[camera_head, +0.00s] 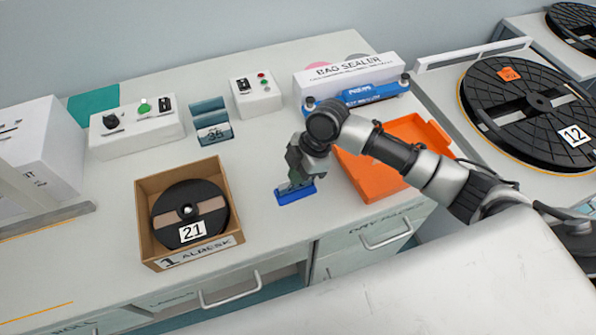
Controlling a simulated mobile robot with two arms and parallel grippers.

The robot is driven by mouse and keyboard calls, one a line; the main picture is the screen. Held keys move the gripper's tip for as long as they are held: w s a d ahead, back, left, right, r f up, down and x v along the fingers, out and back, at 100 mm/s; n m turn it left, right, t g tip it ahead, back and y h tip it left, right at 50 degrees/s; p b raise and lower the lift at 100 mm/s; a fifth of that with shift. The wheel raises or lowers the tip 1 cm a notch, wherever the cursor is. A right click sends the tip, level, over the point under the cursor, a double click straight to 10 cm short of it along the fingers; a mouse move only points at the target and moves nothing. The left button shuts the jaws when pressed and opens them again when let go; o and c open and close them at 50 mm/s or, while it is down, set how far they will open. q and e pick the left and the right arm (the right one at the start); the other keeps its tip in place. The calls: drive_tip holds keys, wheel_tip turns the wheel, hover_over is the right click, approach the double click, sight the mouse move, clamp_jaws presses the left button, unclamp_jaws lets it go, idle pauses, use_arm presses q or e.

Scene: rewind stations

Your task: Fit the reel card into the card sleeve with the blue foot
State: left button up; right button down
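The card sleeve with the blue foot (296,194) stands on the worktop, right of the cardboard box. My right gripper (297,177) points down directly over the blue foot, with its fingers at the sleeve. The fingers and arm hide most of the sleeve's upper part. A small grey-green patch shows by the fingers; I cannot tell whether it is the reel card, part of the sleeve or part of the gripper. I also cannot tell whether the fingers are open or shut. My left gripper is not in view.
A cardboard box (142,222) holds a black reel (167,203) marked 21. Blue-grey holders (213,134), a button box (255,95) and the bag sealer (347,77) stand behind. An orange tray (375,178) is close at right. Worktop front of the sleeve is clear.

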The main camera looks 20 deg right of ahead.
drive_tip(key=shift+f, duration=0.1)
drive_tip(key=c, duration=1.8)
unclamp_jaws()
drive_tip(key=o, duration=0.4)
drive_tip(key=b+v, duration=0.1)
drive_tip(key=v, duration=1.1)
drive_tip(key=shift+a, duration=0.1)
